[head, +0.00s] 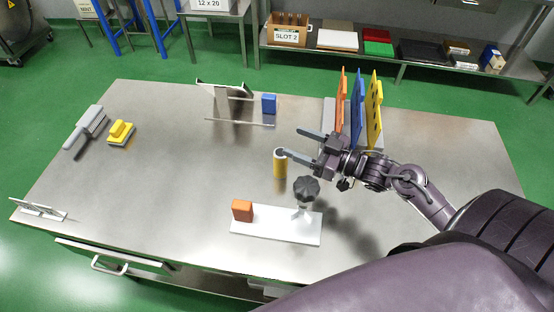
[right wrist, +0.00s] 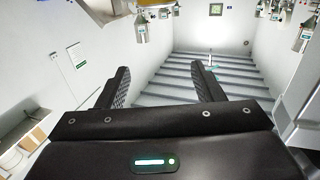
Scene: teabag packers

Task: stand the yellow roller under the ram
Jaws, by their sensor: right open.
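The yellow roller (head: 280,164) stands upright on the steel table, its top pale. My right gripper (head: 291,143) is open, with its fingers pointing left in the head view. Its nearer fingertip overlaps the roller's upper right edge; I cannot tell whether they touch. The right wrist view shows nothing between the open fingers (right wrist: 162,82). A press with a dark knob (head: 306,188) stands on the right part of a white base plate (head: 270,229), nearer me than the roller. The knob largely hides the ram below it. My left gripper is not in view.
An orange block (head: 242,210) sits at the base plate's left. Orange, blue and yellow upright panels (head: 357,105) stand behind my right gripper. A blue block (head: 269,103) and a grey stand (head: 222,100) are at the back. The left-centre table is clear.

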